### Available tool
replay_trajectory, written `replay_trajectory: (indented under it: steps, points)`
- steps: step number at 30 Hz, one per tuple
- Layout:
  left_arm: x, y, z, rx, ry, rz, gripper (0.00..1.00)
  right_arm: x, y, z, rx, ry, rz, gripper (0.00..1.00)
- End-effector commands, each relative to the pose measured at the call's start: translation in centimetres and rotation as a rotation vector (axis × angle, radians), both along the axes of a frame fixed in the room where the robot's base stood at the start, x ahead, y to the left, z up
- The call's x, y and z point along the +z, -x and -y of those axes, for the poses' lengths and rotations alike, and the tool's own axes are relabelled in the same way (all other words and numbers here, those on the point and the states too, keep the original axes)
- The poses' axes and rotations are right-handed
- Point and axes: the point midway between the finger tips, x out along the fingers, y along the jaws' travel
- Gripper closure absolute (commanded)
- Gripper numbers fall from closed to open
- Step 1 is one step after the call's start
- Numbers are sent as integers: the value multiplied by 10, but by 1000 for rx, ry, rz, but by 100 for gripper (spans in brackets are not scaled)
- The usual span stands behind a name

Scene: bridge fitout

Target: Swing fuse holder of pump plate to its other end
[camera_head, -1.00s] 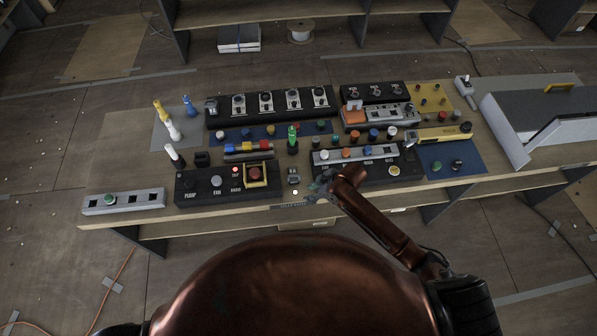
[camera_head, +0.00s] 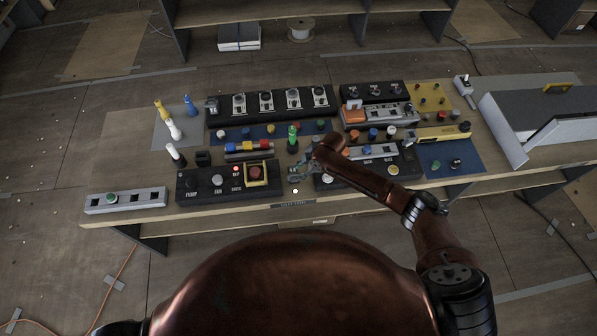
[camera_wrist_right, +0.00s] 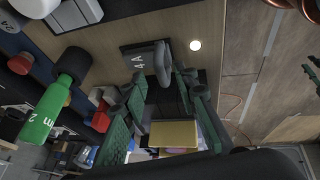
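The pump plate (camera_head: 222,186) is the black panel marked PUMP, with knobs, a lit red lamp and a yellow-framed red button. Just right of it, near the table's front edge, is a small dark block with a grey lever, likely the fuse holder; in the right wrist view it (camera_wrist_right: 140,62) is marked 4 A. My right gripper (camera_head: 300,174) is over this block, partly hiding it from the head. In the right wrist view its green-padded fingers (camera_wrist_right: 163,105) are apart, with the lever close to their tips; contact cannot be told. My left gripper is out of view.
A green upright handle (camera_head: 292,138) stands behind the gripper; it also shows in the right wrist view (camera_wrist_right: 45,110). Another black panel (camera_head: 408,165) lies to the right, partly under my arm. A grey switch strip (camera_head: 152,198) lies at the left. A white dot (camera_head: 295,191) marks the front edge.

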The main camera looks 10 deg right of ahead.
Motion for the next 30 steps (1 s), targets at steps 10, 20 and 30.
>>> replay_trajectory:
  steps: [10, 20, 30]
  points:
    - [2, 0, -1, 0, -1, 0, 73, -15, -3, -6, 0, 1, 1, 73]
    - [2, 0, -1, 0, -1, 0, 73, -15, -3, -6, -1, 1, 1, 86]
    - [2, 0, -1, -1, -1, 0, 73, -15, -3, -6, -1, 1, 1, 100]
